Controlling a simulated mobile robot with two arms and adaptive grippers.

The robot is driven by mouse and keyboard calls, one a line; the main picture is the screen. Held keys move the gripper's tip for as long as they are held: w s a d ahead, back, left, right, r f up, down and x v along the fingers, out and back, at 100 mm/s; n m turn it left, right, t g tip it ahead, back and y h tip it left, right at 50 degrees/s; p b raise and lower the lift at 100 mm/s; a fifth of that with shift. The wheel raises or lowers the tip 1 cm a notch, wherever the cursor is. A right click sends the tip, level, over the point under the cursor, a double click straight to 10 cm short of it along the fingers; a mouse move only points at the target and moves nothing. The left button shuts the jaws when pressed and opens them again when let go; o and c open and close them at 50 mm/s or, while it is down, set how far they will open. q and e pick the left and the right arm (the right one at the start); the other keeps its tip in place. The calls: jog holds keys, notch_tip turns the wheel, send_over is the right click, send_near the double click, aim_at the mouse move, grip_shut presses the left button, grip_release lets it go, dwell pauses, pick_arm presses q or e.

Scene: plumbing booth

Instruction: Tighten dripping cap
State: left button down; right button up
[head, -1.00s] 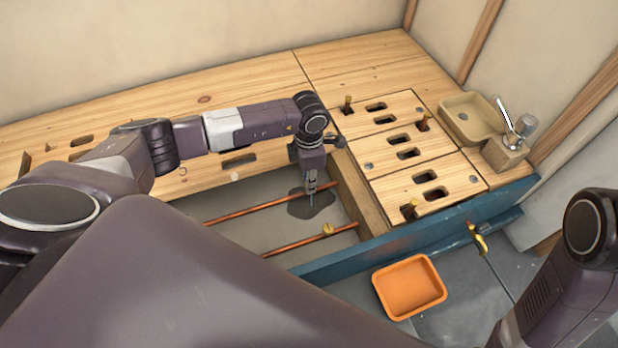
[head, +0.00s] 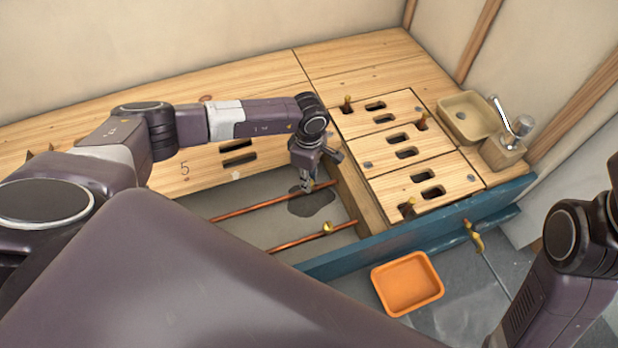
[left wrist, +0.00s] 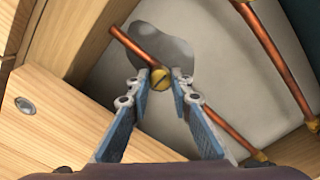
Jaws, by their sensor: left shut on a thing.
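A round brass cap (left wrist: 160,79) with a dark slot sits on a copper pipe (left wrist: 222,122) in the left wrist view. My left gripper (left wrist: 161,82) has its two fingertips on either side of the cap, shut on it. In the head view my left gripper (head: 307,187) reaches down to the far copper pipe (head: 250,207) and hides the cap. A dark wet patch (head: 318,205) lies on the grey floor of the open pit below. My right arm shows at the right edge, but its gripper is out of view.
A nearer copper pipe (head: 300,240) with a brass fitting (head: 327,228) runs alongside. Wooden slotted panels (head: 410,150) and a blue beam (head: 400,238) border the pit. An orange tray (head: 408,284) stands on the floor in front. A basin (head: 468,115) stands at the right.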

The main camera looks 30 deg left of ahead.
dwell(0.4)
pick_arm(q)
jog(key=c, duration=1.7)
grip_release()
jog(key=shift+c, duration=0.2)
notch_tip(320, 180, up, 12)
